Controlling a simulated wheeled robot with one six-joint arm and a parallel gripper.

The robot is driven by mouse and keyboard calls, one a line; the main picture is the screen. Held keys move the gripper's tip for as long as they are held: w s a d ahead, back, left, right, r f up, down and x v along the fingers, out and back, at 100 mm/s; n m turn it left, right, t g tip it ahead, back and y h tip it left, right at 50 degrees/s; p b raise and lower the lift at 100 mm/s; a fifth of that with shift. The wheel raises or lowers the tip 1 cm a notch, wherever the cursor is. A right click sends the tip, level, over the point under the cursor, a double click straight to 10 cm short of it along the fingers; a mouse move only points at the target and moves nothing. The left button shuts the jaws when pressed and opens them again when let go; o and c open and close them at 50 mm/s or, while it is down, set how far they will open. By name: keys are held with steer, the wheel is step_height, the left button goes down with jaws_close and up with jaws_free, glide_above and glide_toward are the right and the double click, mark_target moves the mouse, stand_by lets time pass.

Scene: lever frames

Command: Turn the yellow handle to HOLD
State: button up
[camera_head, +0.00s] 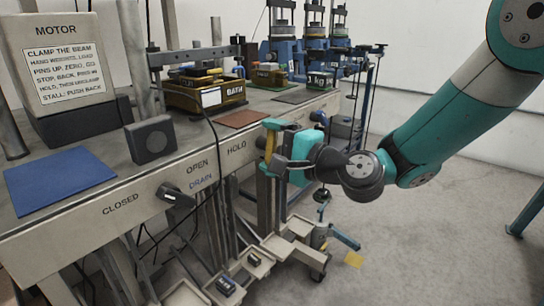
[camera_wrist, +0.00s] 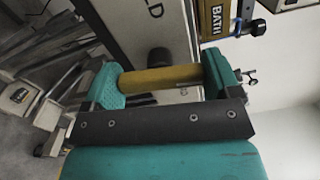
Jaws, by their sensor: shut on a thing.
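The yellow handle (camera_head: 269,144) is at the bench front, close to the right of the printed word HOLD. My gripper (camera_head: 283,148) has its teal fingers around it. In the wrist view the handle (camera_wrist: 160,79) is a yellow bar spanning between the two teal finger pads of my gripper (camera_wrist: 163,80). A dark round hub (camera_wrist: 159,57) sits just behind the bar, and the end of the word HOLD (camera_wrist: 154,10) shows above it. The front edge also carries the words CLOSED, OPEN and DRAIN further left. My gripper partly hides the handle in the head view.
A black knob (camera_head: 176,194) sticks out of the bench front near DRAIN. A BATH box (camera_head: 205,95), a blue mat (camera_head: 58,180) and a MOTOR box (camera_head: 60,65) are on the bench. Trays (camera_head: 186,294) stand below. The floor at right is mostly clear.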

steer(key=n+b, duration=0.1)
steer(key=n, duration=0.1)
steer(key=n+b, duration=0.1)
steer(key=b, duration=0.1)
steer(key=n+b, duration=0.1)
steer(key=n, duration=0.1)
steer(key=shift+f+n+b, duration=0.3)
steer(key=shift+b, duration=0.05)
steer(key=n+b, duration=0.4)
steer(key=shift+r+n, duration=0.15)
steer(key=shift+n, duration=0.25)
steer(key=o, duration=0.8)
steer(key=shift+r, duration=0.1)
steer(key=b+v, duration=0.2)
steer(key=v, duration=1.5)
steer(key=shift+s+d, duration=0.15)
